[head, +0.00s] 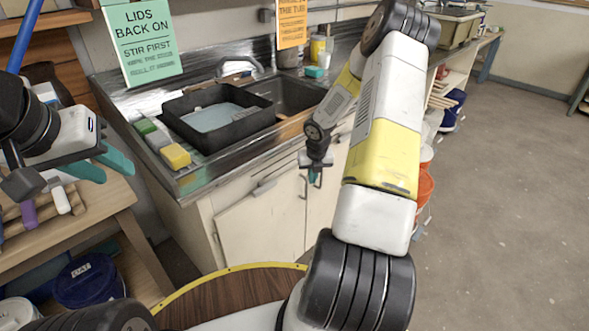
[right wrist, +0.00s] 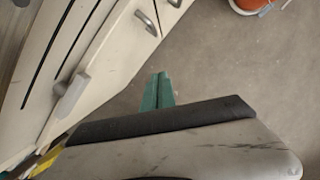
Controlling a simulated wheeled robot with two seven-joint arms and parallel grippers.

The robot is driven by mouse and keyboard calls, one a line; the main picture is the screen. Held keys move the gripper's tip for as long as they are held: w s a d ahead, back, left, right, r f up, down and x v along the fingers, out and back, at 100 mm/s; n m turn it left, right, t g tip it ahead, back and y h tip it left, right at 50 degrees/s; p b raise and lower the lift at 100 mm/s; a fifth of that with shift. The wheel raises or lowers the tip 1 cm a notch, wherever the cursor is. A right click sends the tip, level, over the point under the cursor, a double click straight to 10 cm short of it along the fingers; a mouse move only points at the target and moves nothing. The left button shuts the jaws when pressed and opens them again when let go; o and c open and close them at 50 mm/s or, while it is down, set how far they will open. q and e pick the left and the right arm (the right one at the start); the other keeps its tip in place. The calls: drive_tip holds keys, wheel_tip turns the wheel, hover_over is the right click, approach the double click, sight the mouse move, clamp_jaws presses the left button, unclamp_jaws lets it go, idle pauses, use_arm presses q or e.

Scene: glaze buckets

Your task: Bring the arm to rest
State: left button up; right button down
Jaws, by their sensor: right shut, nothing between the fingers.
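My right arm reaches forward across the head view, and its gripper (head: 315,178) hangs in front of the sink cabinet with the fingertips down. In the right wrist view its teal fingers (right wrist: 158,92) are together and empty, with bare floor beyond them. My left gripper (head: 106,166) is at the left edge of the head view, over the wooden bench. Its teal fingers are apart, with nothing seen between them.
The sink counter (head: 187,189) holds a black tray (head: 190,142) and sponges (head: 175,156). White cabinet doors (head: 262,230) are close to my right gripper. Buckets (head: 424,187) stand on the right under the counter. A blue bucket (head: 88,280) is low on the left. Open floor (head: 510,190) lies right.

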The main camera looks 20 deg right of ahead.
drive_tip(key=s+a+r+m, duration=0.25)
drive_tip(key=r+m, duration=0.25)
drive_tip(key=r, duration=0.3)
drive_tip(key=s+a+r+m+t+h, duration=0.1)
drive_tip(key=s+a+r+m, duration=0.15)
drive_tip(key=r+m, duration=0.4)
drive_tip(key=s+a+r+m, duration=0.1)
drive_tip(key=s+r+m, duration=0.2)
drive_tip(key=r, duration=0.7)
drive_tip(key=s+a+r+m+y, duration=0.1)
drive_tip(key=s+a+r+m, duration=0.3)
drive_tip(key=s+m, duration=0.2)
drive_tip(key=s+a+r+m+t+y, duration=0.1)
drive_tip(key=s+a+r+m, duration=0.3)
drive_tip(key=s+m, duration=0.2)
drive_tip(key=s+a+r+m+t+y, duration=0.1)
drive_tip(key=s+a+r+m, duration=0.2)
drive_tip(key=s+m, duration=0.3)
drive_tip(key=shift+s+a+r+y, duration=0.4)
drive_tip(key=shift+s+a, duration=0.35)
drive_tip(key=shift+s, duration=0.15)
drive_tip(key=shift+m, duration=0.25)
